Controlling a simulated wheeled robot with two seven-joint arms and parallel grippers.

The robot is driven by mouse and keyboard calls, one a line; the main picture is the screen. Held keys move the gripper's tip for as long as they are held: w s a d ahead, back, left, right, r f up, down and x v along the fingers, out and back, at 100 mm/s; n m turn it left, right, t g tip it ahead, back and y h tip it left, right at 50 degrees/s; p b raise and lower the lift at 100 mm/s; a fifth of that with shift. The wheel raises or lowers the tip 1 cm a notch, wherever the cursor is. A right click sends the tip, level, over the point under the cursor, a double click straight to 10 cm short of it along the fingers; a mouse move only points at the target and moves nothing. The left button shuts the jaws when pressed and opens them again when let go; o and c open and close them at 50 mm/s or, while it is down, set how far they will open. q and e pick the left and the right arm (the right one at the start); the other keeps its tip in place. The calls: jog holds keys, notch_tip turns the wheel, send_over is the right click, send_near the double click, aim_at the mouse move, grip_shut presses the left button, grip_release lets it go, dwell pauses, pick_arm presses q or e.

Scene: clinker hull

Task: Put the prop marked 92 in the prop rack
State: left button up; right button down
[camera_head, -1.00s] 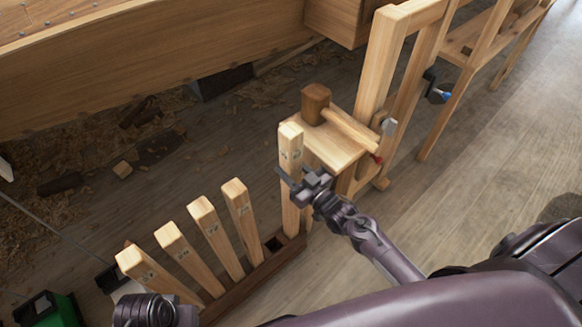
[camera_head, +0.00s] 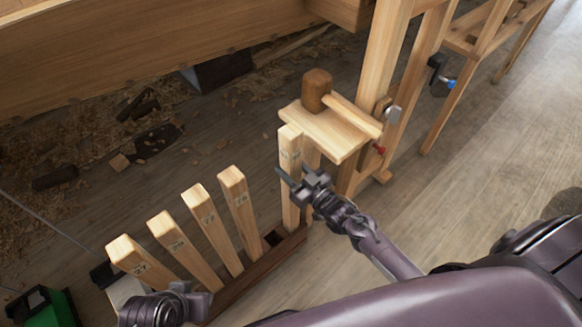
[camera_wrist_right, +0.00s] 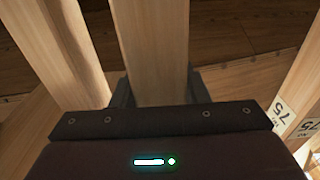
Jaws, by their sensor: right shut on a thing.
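My right gripper (camera_head: 304,186) is shut on an upright wooden prop (camera_head: 290,165), whose small mark I cannot read. In the right wrist view the held prop (camera_wrist_right: 150,45) stands between the two fingers. The prop rack (camera_head: 262,272) is a long dark brown base on the floor with several pale props leaning in it. The held prop's foot is at the rack's right end, beside a dark empty slot (camera_head: 273,239); I cannot tell whether it sits in a slot. My left gripper (camera_head: 190,303) is at the bottom left, partly cut off, its jaws unclear.
Props in the rack carry small numbers; one prop (camera_wrist_right: 293,112) in the wrist view reads 75. A small wooden bench (camera_head: 325,132) with a mallet (camera_head: 317,90) stands close behind the held prop. The plank hull (camera_head: 150,60) spans the back.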

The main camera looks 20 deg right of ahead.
jog(key=shift+f+b, duration=0.4)
jog(key=shift+f, duration=0.05)
dwell(0.8)
jog(key=c, duration=0.7)
grip_release()
jog(key=shift+c, duration=0.2)
jog(key=shift+f, duration=0.2)
jog(key=p+v, duration=0.1)
jog(key=v, duration=0.6)
jog(key=shift+s+d+r, duration=0.1)
jog(key=shift+s, duration=0.25)
